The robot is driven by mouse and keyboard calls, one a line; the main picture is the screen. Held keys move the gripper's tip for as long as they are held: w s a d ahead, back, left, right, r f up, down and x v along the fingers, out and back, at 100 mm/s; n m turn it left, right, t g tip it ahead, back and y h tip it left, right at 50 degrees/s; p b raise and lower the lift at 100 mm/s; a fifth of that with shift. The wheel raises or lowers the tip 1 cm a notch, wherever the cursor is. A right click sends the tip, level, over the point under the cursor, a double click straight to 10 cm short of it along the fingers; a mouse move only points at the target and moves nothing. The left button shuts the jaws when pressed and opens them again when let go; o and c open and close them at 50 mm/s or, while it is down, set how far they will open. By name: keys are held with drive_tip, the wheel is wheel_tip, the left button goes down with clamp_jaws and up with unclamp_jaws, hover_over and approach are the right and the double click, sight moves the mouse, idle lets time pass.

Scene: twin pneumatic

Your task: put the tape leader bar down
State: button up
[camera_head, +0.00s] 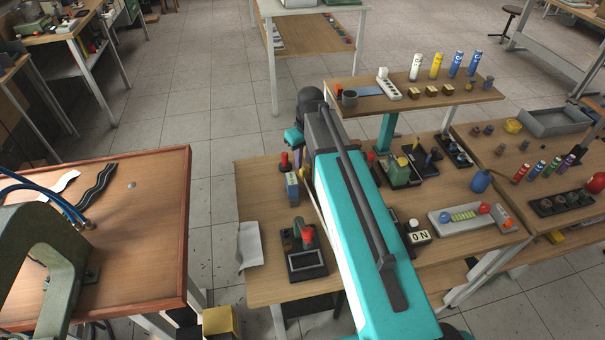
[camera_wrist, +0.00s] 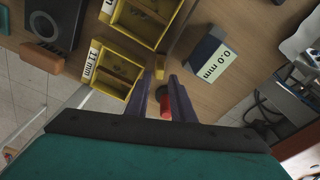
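My gripper (camera_wrist: 161,80) shows in the wrist view with its two dark fingers apart and pointing down toward a wooden tabletop. A small red piece (camera_wrist: 165,104) shows in the gap between the fingers. I cannot tell whether the fingers grip it or it lies beyond them. I cannot make out the tape leader bar for certain in either view.
Two yellow bins (camera_wrist: 113,70) and a dark block with a white "0.0 mm" label (camera_wrist: 212,62) stand close to the fingers. A dark tool with a red knob (camera_head: 307,255) is left of my arm. Some bare wood lies around it. A raised shelf (camera_head: 430,100) stands behind.

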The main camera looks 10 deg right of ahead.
sight(302, 173)
drive_tip(key=shift+f, duration=0.15)
idle(0.3)
drive_tip(key=shift+w+a+f+p, duration=0.15)
drive_tip(key=shift+f+p, duration=0.5)
drive_tip(key=shift+f, duration=0.65)
drive_tip(key=shift+w+f+p, duration=0.2)
drive_tip(key=shift+f+p, duration=0.4)
drive_tip(key=shift+f, duration=0.65)
clamp_jaws()
